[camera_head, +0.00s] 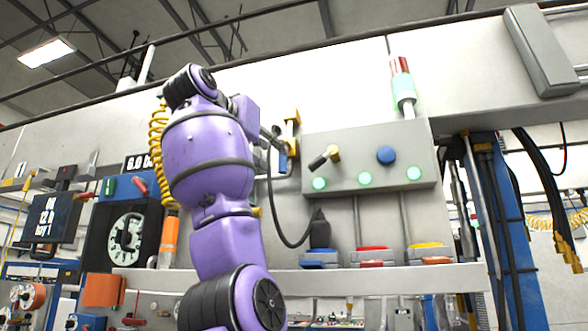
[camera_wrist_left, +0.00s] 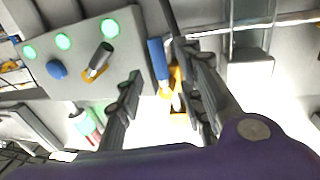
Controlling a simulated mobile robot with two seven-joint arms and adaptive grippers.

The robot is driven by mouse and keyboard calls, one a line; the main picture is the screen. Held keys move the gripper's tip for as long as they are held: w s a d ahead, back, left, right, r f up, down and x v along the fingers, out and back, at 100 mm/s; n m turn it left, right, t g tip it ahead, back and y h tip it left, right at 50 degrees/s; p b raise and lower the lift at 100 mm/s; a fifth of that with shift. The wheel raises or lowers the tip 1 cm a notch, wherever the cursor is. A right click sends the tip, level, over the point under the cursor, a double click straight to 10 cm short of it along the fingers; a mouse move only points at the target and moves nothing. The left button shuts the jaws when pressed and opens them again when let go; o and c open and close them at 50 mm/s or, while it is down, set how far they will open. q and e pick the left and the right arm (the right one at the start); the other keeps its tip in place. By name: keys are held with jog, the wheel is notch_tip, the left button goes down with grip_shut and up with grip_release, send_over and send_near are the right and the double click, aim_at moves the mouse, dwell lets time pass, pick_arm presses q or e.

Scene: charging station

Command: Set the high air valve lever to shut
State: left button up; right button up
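The high air valve, a yellow fitting (camera_head: 291,122) with a blue lever (camera_head: 292,148), is on the wall left of the grey control panel in the head view. In the left wrist view the blue lever (camera_wrist_left: 158,58) and the yellow fitting (camera_wrist_left: 176,82) show between my fingers. My left gripper (camera_wrist_left: 159,62) is open, one dark finger on each side of the lever. I cannot tell whether a finger touches it. In the head view my purple arm hides most of the gripper (camera_head: 273,136). My right gripper is not in view.
The grey panel (camera_head: 378,140) beside the valve carries a black-handled yellow switch (camera_head: 325,158), a blue knob (camera_head: 386,155) and green lights. A black cable (camera_head: 272,205) hangs below the valve. A yellow coiled hose (camera_head: 157,135) hangs left of my arm. A ledge (camera_head: 400,281) runs below.

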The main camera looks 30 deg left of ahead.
aim_at(281, 156)
pick_arm(q)
jog(key=shift+w+r, duration=0.1)
jog(key=shift+r, duration=0.2)
jog(key=shift+w, duration=0.7)
jog(key=w, duration=0.3)
jog(key=shift+w+f, duration=0.2)
jog(key=shift+w, duration=0.05)
jog(key=shift+w+a, duration=0.1)
jog(key=shift+w, duration=0.45)
jog(key=shift+r, duration=0.1)
jog(key=shift+s, duration=0.15)
jog(key=shift+c, duration=1.2)
grip_shut()
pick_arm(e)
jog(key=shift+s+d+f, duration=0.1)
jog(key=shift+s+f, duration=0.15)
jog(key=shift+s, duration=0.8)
pick_arm(q)
jog(key=shift+w, duration=0.2)
